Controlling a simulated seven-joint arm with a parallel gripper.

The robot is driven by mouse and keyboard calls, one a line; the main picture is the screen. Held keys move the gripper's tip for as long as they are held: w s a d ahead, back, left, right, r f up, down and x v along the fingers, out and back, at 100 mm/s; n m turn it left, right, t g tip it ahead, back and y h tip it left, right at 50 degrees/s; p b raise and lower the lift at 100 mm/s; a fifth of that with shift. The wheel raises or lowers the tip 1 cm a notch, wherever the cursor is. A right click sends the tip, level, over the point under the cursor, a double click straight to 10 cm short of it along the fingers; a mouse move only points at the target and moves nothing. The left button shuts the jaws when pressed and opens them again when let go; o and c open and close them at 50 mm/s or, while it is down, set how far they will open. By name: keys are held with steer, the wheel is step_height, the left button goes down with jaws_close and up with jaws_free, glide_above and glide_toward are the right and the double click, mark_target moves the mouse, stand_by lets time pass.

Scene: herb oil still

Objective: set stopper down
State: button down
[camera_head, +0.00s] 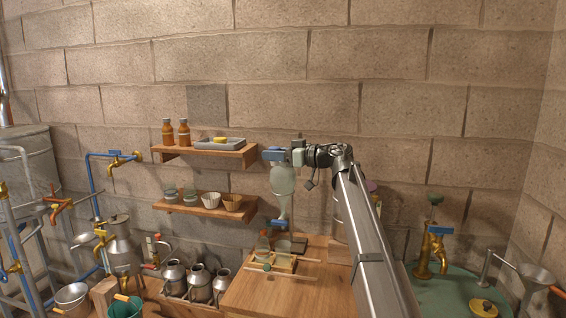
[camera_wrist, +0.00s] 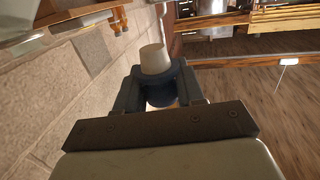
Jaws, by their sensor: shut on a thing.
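The stopper, with a pale tapered plug (camera_wrist: 154,58) and a dark blue-grey head, sits between the two fingers of my gripper (camera_wrist: 158,88) in the wrist view. The fingers are shut on its head, and the plug points away from the palm. In the head view my gripper (camera_head: 272,155) is at the upper end of a pale green glass vessel (camera_head: 283,181), in front of the wall. I cannot tell whether the gripper touches the vessel.
A wooden bench (camera_head: 255,296) stands below, with a small wooden rack (camera_head: 273,262) and glassware on it. An upper shelf (camera_head: 215,152) with brown bottles and a tray, and a lower shelf (camera_head: 205,210) with cups, are left of the gripper. A green round table (camera_head: 447,300) is at right.

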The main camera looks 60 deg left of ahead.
steer(key=w+a+r+m+t+y, duration=0.1)
steer(key=w+a+r+m+t, duration=0.15)
steer(key=w+a, duration=0.3)
steer(key=w+a+r+m+t+y, duration=0.1)
steer(key=w+a+r+t, duration=0.1)
steer(key=w+a+r, duration=0.4)
steer(key=shift+n+g, duration=0.25)
steer(key=shift+s+a+f, duration=0.15)
steer(key=shift+f, duration=1.75)
steer(key=shift+s+a+f, duration=0.1)
steer(key=shift+a+f, duration=0.1)
steer(key=shift+f, duration=1.7)
steer(key=shift+s+a+f, duration=0.15)
steer(key=shift+f, duration=1.75)
steer(key=shift+f, duration=0.1)
steer(key=c, duration=0.7)
jaws_free()
steer(key=v, duration=1.2)
